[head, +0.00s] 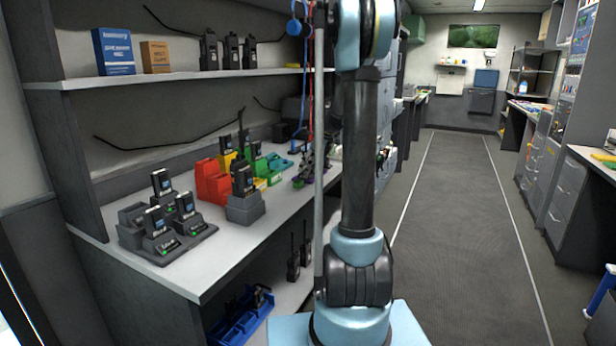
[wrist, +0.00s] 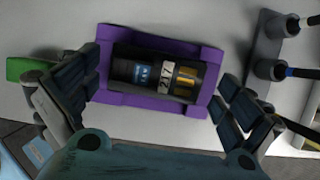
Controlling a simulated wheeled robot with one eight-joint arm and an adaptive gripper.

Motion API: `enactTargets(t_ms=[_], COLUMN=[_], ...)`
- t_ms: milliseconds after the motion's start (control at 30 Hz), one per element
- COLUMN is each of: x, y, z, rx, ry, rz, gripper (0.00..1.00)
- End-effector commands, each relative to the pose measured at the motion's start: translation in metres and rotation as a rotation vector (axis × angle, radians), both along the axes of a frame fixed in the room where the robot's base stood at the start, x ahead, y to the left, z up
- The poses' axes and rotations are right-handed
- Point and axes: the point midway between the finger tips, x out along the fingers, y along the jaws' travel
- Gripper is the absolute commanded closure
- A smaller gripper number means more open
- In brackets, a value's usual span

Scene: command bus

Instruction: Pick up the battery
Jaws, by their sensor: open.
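The battery (wrist: 140,72) is dark with a blue label, a white tag reading 217 and yellow-orange strips at its right end. It lies inside a purple holder (wrist: 150,102) in the wrist view. My gripper (wrist: 158,76) is open. Its dark fingers show to the left and right of the purple holder, with the battery between them and nothing held. I cannot tell from this view how far the fingertips are above the holder. In the head view my arm blocks part of the bench, and I cannot make out the gripper or the battery there.
The bench (head: 255,240) holds grey chargers (head: 187,230) with dark devices, plus a red holder (head: 212,182). A shelf (head: 190,75) runs above it. A grey rack (wrist: 265,45) with dark rods stands right of the purple holder. The aisle floor (head: 470,220) is clear.

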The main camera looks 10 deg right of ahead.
Motion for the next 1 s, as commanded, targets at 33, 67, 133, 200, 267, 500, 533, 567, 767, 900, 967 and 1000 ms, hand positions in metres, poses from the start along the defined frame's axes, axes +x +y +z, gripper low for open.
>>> enactTargets(t_ms=[33, 67, 133, 200, 267, 500, 533, 567, 767, 900, 967, 1000], x=[0.001, 0.001, 0.001, 0.001, 0.001, 0.001, 0.001, 0.001, 0.001, 0.001, 0.001, 0.001], y=[0.001, 0.001, 0.001, 0.001, 0.001, 0.001, 0.001, 0.001, 0.000, 0.000, 0.000, 0.000], z=[-0.002, -0.003, -0.003, -0.003, -0.003, -0.003, -0.003, -0.003, -0.002, 0.007, 0.014, 0.020], rx=[0.000, 0.000, 0.000, 0.000, 0.000, 0.000, 0.000, 0.000, 0.000, 0.000, 0.000, 0.000], ry=[0.000, 0.000, 0.000, 0.000, 0.000, 0.000, 0.000, 0.000, 0.000, 0.000, 0.000, 0.000], rz=[0.000, 0.000, 0.000, 0.000, -0.001, -0.001, -0.001, -0.001, -0.001, -0.001, -0.001, -0.001], gripper=[0.00, 0.00, 0.00, 0.00, 0.00, 0.40, 0.40, 0.44, 0.44, 0.44, 0.44, 0.44])
